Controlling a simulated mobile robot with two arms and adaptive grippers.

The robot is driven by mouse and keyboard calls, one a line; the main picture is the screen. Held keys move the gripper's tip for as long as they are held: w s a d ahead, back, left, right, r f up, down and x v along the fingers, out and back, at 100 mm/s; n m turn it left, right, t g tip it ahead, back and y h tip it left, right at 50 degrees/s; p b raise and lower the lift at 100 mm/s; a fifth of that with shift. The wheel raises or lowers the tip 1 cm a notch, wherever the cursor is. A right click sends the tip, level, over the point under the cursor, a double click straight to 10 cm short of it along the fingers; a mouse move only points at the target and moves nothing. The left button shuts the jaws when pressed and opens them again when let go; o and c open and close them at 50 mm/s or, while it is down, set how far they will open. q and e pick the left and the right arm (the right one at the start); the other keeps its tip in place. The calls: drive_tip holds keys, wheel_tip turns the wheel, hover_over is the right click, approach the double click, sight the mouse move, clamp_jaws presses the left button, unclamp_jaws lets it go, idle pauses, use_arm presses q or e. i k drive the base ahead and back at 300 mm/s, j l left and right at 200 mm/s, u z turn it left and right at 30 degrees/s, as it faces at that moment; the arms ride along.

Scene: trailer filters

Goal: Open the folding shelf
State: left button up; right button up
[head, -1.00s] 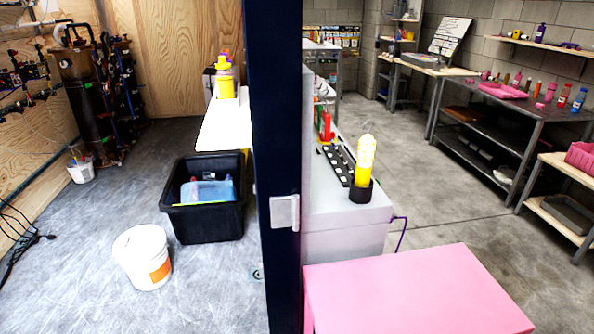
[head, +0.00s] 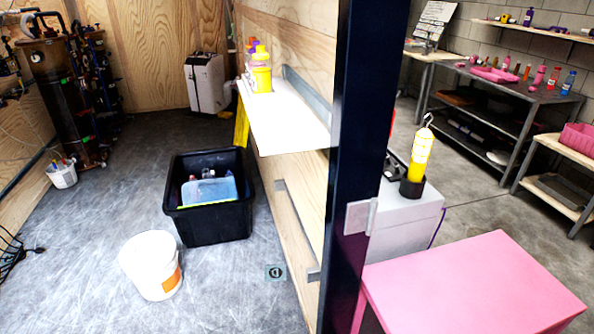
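A white shelf board (head: 285,115) juts out level from the plywood wall inside the trailer, just left of the dark door post. A yellow support (head: 241,125) shows under the board's far end. Grey metal brackets (head: 281,185) sit lower on the same wall. Whether the white board is the folding shelf I cannot tell for sure. Neither of my grippers is in view.
A black bin (head: 210,228) with items and a white bucket (head: 151,265) stand on the trailer floor. The dark post (head: 357,130) stands close in front. A pink table (head: 470,285) blocks the lower right. Grey floor left of the bin is clear.

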sight(306, 173)
drive_tip(key=i+j+z, duration=0.1)
drive_tip(key=z, duration=0.7)
drive_tip(key=i+j+z, duration=0.1)
drive_tip(key=j+z, duration=0.4)
drive_tip(key=j, duration=0.4)
drive_tip(key=j+z, duration=0.45)
drive_tip(key=j, duration=0.45)
